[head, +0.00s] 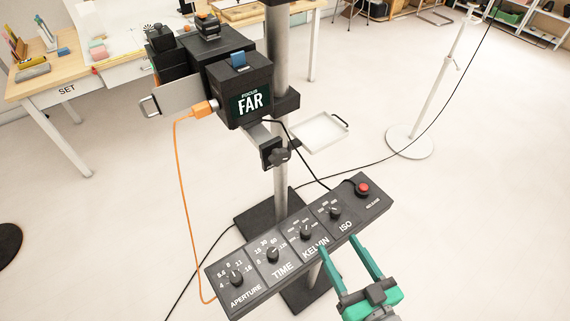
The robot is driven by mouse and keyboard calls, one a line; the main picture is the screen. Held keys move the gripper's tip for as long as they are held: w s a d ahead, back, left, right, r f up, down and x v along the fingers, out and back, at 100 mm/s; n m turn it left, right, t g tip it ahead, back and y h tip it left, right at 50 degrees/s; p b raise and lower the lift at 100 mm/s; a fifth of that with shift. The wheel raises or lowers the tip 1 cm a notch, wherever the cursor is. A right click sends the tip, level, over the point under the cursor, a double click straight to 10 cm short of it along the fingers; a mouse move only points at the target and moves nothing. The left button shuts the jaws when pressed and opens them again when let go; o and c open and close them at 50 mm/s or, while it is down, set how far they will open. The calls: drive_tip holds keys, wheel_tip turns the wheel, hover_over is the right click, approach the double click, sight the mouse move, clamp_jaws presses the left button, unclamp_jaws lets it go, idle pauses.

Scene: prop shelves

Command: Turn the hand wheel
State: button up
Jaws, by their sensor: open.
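My gripper (338,244) has green fingers and is open and empty. Its fingertips are at the front edge of the dial panel (290,272), near the KELVIN and ISO labels. I cannot tell whether they touch it. The gripper is below and right of the knob.
The panel carries several dials and a red button (362,188). An orange cable (182,190) hangs at the left. A white tray (320,133) juts out right of the column. A table (70,88) stands back left, a white stand (410,142) right. The right floor is mostly clear.

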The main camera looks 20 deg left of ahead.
sight(281, 160)
drive_tip(key=w+a+r+y, duration=0.1)
drive_tip(key=w+a+r, duration=0.2)
drive_tip(key=a, duration=0.3)
drive_tip(key=w+a+r+n+g+y, duration=0.1)
drive_tip(key=w+a+r, duration=0.2)
drive_tip(key=w+a, duration=0.3)
drive_tip(key=w+a+r+n+g+y, duration=0.1)
drive_tip(key=w+a+r+y, duration=0.1)
drive_tip(key=w+a, duration=0.3)
drive_tip(key=shift+a+r, duration=0.6)
drive_tip(key=shift+r, duration=0.15)
drive_tip(key=c, duration=1)
